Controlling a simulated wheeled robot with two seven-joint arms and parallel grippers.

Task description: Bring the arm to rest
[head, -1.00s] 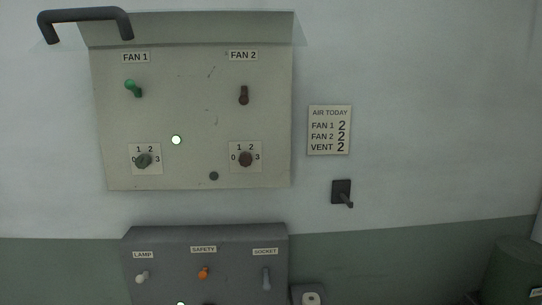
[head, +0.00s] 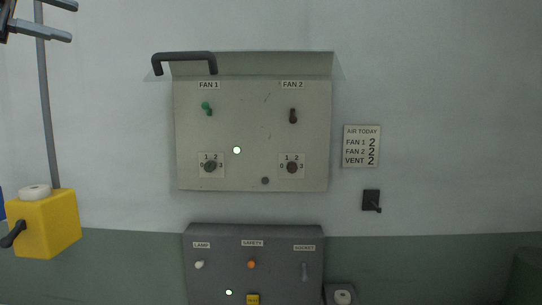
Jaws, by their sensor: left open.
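My left gripper (head: 72,21) is at the top left edge of the head view. Its two dark fingers are apart with nothing between them, and it looks clear of the fan panel. Most of the arm is out of the picture. My right gripper is not seen. The pale fan panel (head: 223,130) is on the wall, with its handled cover (head: 262,64) raised. It has a green FAN 1 switch (head: 207,109), a dark FAN 2 switch (head: 293,116), two knobs and one lit white lamp (head: 237,150). The lamp by FAN 2 is dark.
A yellow box (head: 50,228) with a white top button and black lever is at left, below a grey pipe (head: 48,110). A grey panel (head: 270,282) with LAMP, SAFETY and SOCKET switches is below. A sign (head: 361,147) and black wall switch (head: 371,201) are at right.

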